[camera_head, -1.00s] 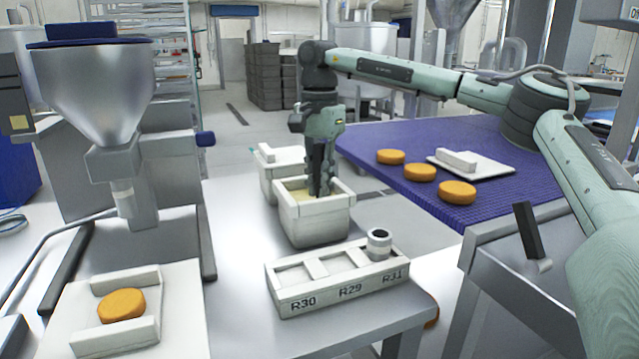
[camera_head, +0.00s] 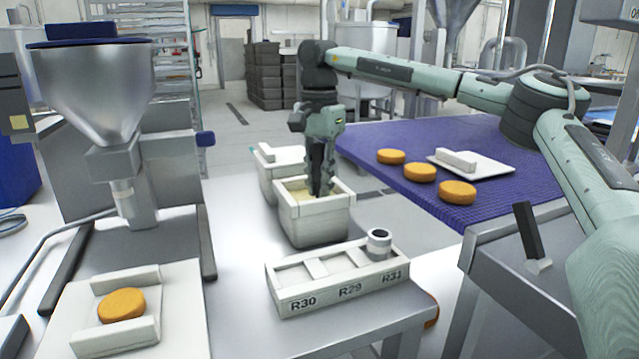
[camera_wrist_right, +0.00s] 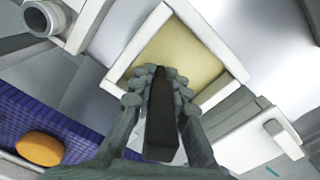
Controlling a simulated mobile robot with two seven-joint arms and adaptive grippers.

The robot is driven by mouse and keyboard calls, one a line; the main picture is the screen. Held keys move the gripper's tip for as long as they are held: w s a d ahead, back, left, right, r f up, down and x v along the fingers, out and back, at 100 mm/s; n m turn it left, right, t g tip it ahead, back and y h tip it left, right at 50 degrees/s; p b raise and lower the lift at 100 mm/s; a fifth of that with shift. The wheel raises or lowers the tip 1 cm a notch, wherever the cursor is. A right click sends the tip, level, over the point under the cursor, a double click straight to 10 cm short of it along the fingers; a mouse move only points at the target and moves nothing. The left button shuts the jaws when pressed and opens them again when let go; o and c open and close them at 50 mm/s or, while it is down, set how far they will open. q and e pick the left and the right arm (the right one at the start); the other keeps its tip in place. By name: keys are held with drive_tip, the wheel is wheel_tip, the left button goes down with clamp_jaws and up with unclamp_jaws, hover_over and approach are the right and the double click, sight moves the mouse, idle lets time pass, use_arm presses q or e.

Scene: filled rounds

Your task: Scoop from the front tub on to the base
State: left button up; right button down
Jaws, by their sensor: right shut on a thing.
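The front tub (camera_head: 312,222) is a white box with pale yellow filling; it stands at the middle of the steel table. My right gripper (camera_head: 320,188) points down into its opening. In the right wrist view, the gripper (camera_wrist_right: 165,85) is shut on a dark handle (camera_wrist_right: 162,125), and the filling (camera_wrist_right: 185,52) shows beyond it. The handle's working end is hidden. My left gripper is not in view.
A second tub (camera_head: 272,178) with a white block on its rim stands behind. A white rack (camera_head: 335,290) marked R30, R29, R31 holds a small cup (camera_head: 378,243). Several orange rounds lie on the purple belt (camera_head: 400,150). A dark-handled scraper (camera_head: 530,235) is at right.

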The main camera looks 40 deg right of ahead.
sight(320, 144)
drive_tip(key=shift+r+p, duration=1.3)
drive_tip(key=shift+r, duration=0.3)
drive_tip(key=shift+r+p, duration=0.4)
drive_tip(key=shift+r, duration=2.4)
